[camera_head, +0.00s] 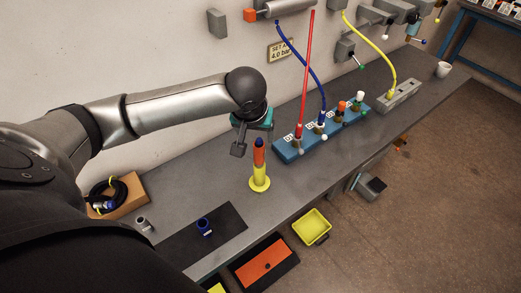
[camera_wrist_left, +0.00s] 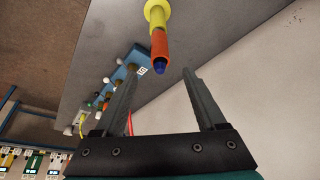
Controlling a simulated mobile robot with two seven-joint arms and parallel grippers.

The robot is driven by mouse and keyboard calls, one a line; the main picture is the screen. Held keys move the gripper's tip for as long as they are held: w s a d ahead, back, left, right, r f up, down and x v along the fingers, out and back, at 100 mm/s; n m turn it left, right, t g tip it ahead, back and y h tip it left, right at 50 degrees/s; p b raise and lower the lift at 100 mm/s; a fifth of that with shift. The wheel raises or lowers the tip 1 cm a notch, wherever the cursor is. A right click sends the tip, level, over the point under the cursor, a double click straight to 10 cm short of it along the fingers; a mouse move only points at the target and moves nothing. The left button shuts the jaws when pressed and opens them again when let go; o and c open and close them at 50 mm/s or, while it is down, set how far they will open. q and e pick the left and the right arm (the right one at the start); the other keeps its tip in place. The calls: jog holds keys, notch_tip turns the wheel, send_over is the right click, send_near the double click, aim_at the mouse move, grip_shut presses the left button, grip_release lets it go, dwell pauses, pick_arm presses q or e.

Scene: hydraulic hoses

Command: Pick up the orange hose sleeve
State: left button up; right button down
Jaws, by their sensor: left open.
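The orange hose sleeve (camera_head: 259,156) stands upright on a yellow post with a round yellow foot (camera_head: 259,184) on the grey bench. A dark blue tip (camera_head: 258,142) shows at its top. In the left wrist view the orange sleeve (camera_wrist_left: 159,43) lies just beyond the fingertips, its blue tip (camera_wrist_left: 159,68) toward the gap between them. My left gripper (camera_head: 241,142) is open and empty, apart from the sleeve, just above and left of it. In the left wrist view both fingers of the gripper (camera_wrist_left: 162,76) show apart. My right gripper is not in view.
A blue manifold block (camera_head: 287,152) with red and blue hoses stands right of the post. A dark mat (camera_head: 225,222) with a blue ring (camera_head: 204,226) lies at the front left. A yellow bin (camera_head: 311,227) is below the bench edge.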

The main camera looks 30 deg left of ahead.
aim_at(259, 144)
pick_arm(q)
jog(key=x, duration=0.4)
jog(key=shift+w+f, duration=0.15)
jog(key=shift+f, duration=0.1)
jog(key=shift+w+a+f, duration=0.1)
jog(key=shift+w+f, duration=0.15)
jog(key=shift+f, duration=0.4)
jog(key=x, duration=0.4)
jog(key=shift+s, duration=0.3)
jog(key=shift+w+f, duration=0.2)
jog(key=shift+f, duration=0.35)
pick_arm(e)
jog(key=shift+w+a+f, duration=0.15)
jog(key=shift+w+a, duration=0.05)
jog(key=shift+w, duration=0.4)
pick_arm(q)
grip_shut()
